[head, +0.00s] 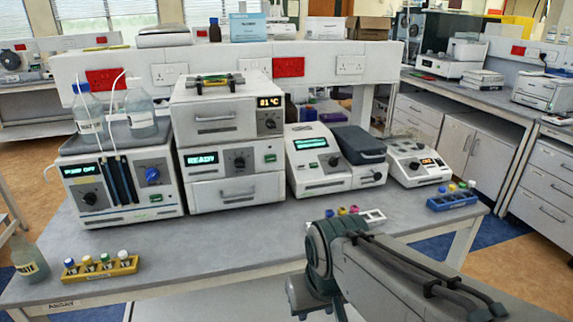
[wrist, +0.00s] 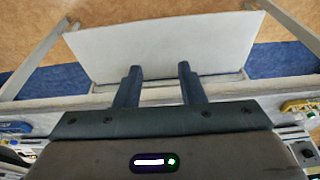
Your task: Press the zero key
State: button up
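No key marked zero can be read at this size. The white instrument with a lit green display (head: 318,165) stands mid-bench, with a dark knob, small buttons and a dark lid on its right side. In the head view my arm hides part of the bench front.
A stacked oven unit (head: 232,190) and a pump unit with bottles (head: 120,185) stand at the left. A yellow vial rack (head: 100,266) is at front left, a blue rack (head: 452,201) at right and a white rack (head: 372,216) near my arm. The front-middle of the bench (head: 230,240) is clear.

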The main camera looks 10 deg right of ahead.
grip_shut()
dwell(1.5)
